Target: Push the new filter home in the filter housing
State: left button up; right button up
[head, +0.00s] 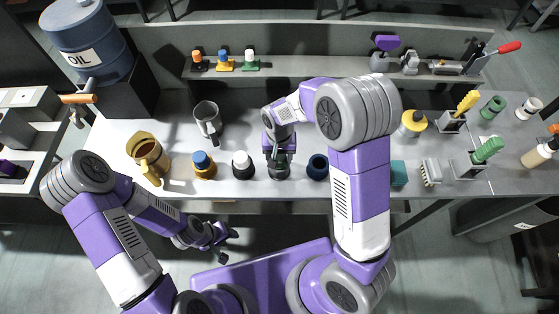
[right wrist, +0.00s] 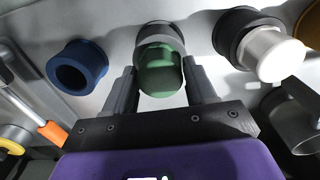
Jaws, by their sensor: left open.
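The filter looks like a short green cylinder (right wrist: 160,75) at the top centre of the right wrist view. It sits at the mouth of a round grey-black housing (right wrist: 158,35); how deep it is seated is hidden. In the head view the housing (head: 279,173) stands on the bench under my right gripper (head: 279,157), which hides most of it. My left gripper (head: 222,241) is open and empty, low in front of the bench.
Left of the housing stand a white-capped dark part (head: 242,165) and a blue-capped orange part (head: 204,166). A dark blue hollow cylinder (head: 318,167) stands close on its right. A shelf (head: 305,70) runs behind.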

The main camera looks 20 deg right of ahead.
jog(key=c, duration=0.5)
jog(key=shift+c, duration=0.2)
jog(key=shift+r+p, duration=0.35)
jog(key=shift+r, duration=0.1)
jog(key=shift+r+p, duration=3.4)
jog(key=shift+r, duration=0.8)
